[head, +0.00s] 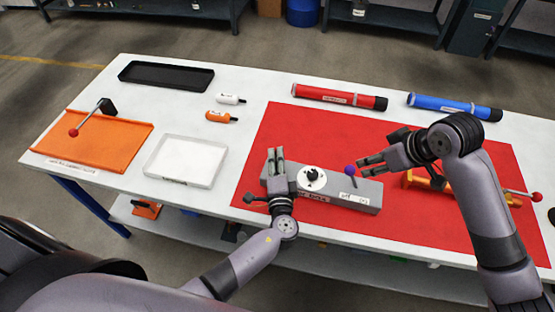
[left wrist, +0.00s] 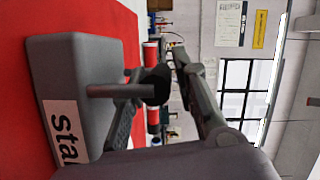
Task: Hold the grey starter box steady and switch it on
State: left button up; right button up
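The grey starter box (head: 362,197) lies on the red mat (head: 290,125). On top it has a white round plate with a black knob (head: 312,176) and a lever with a purple ball (head: 350,170). My left gripper (head: 275,153) is at the box's left end, fingers apart. In the left wrist view the box (left wrist: 85,75) shows part of a label; a grey rod with a black end (left wrist: 155,86) stands out in front of the spread fingers (left wrist: 155,70). Whether they touch it is unclear. My right gripper (head: 360,167) is open just right of the purple ball, apparently holding nothing.
An orange fixture with a red-balled lever (head: 520,194) lies right of the box, partly behind my right arm. Red (head: 335,96) and blue (head: 450,106) tubes lie at the back. A white tray (head: 150,168) and orange board (head: 110,140) are left.

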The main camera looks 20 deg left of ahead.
pick_arm(q)
grip_shut()
pick_arm(e)
jog(key=shift+c, duration=0.5)
jog(key=shift+c, duration=1.3)
jog(key=shift+w+a, duration=0.3)
jog(key=shift+c, duration=0.6)
jog(key=w+a, duration=0.1)
jog(key=w+a+h, duration=0.1)
jog(key=a, duration=0.1)
jog(key=w+a+f+m+h, duration=0.1)
jog(key=shift+w+a+g, duration=0.15)
jog(key=shift+w+g, duration=0.15)
grip_shut()
pick_arm(q)
jog(key=shift+f, duration=0.1)
pick_arm(e)
jog(key=w+a+r+m+h, duration=0.1)
jog(key=w+a+h, duration=0.1)
jog(key=a+h, duration=0.2)
jog(key=shift+w+a+r, duration=0.25)
jog(key=shift+w+a, duration=0.1)
jog(key=shift+a, duration=0.5)
